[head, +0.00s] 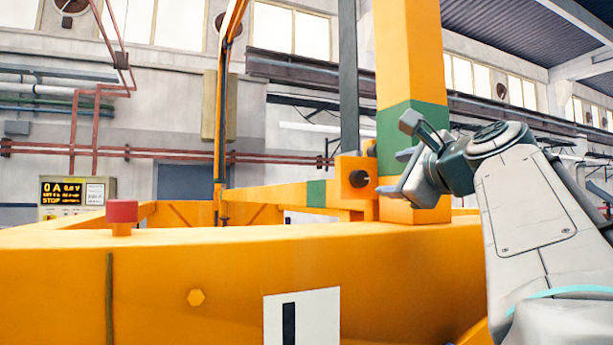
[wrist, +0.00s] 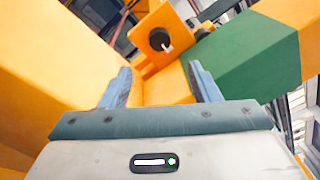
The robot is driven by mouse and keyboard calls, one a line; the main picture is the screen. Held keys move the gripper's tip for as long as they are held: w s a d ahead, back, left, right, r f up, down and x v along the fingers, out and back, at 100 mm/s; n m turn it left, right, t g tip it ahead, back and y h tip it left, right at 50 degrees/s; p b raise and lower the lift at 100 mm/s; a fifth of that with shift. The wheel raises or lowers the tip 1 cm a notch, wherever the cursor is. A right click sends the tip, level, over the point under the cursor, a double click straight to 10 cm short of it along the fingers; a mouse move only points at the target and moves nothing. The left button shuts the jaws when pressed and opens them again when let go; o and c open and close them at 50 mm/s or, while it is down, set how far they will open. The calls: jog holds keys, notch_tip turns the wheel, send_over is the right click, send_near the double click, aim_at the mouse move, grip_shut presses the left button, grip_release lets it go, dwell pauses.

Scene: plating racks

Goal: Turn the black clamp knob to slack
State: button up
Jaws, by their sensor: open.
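The black clamp knob (head: 359,178) sits on the face of an orange clamp block (head: 347,189), beside the orange post with a green band (head: 400,140). In the wrist view the knob (wrist: 160,39) is round and black with a small pale pointer mark toward its lower right. My gripper (head: 404,155) is to the right of the knob in the head view, in front of the post. In the wrist view its two blue-grey fingers (wrist: 164,80) are apart with nothing between them. The knob lies beyond the fingertips, near the middle, not touched.
A large orange beam (head: 150,280) runs across the front, with a red cap (head: 122,211) on it. A grey vertical bar (head: 349,80) rises behind the clamp block. A control box with a lit display (head: 62,191) stands at the left.

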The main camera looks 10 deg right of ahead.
aim_at(362, 178)
jog(key=w+p, duration=0.1)
jog(key=w, duration=0.2)
jog(key=w+p, duration=0.1)
jog(key=w, duration=0.2)
jog(key=w+p, duration=0.2)
jog(key=w, duration=0.2)
jog(key=shift+a+r, duration=0.1)
jog(key=shift+a, duration=0.25)
jog(key=shift+w, duration=0.7)
jog(key=shift+a, duration=0.1)
jog(key=c, duration=1)
